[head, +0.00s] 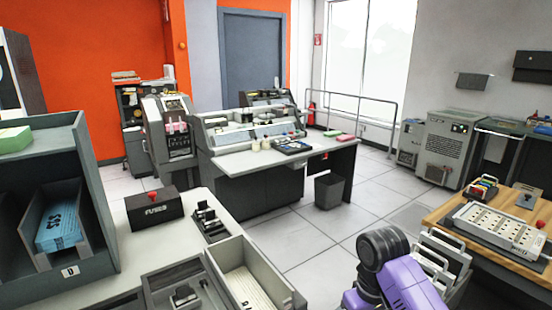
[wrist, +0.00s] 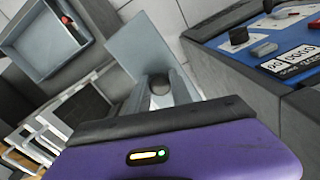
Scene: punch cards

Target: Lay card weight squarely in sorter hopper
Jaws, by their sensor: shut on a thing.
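In the wrist view, my gripper (wrist: 161,86) is shut on a flat pale grey plate, which I take to be the card weight (wrist: 145,48). The plate is tilted in the picture and stands beyond the fingers; a dark round part shows between them. In the head view, my purple arm is at the bottom right, and neither gripper nor weight shows. In the head view, a grey open tray (head: 289,298) at bottom centre holds cream cards. I cannot tell whether it is the sorter hopper. No contact between weight and hopper shows.
A dark grey rack (head: 90,175) with blue cards (head: 62,217) stands at left. A black box with a red knob (head: 153,205) is on the pale counter. A wooden table (head: 440,212) is at right. The wrist view shows a blue panel (wrist: 240,42) and an open bin (wrist: 45,45).

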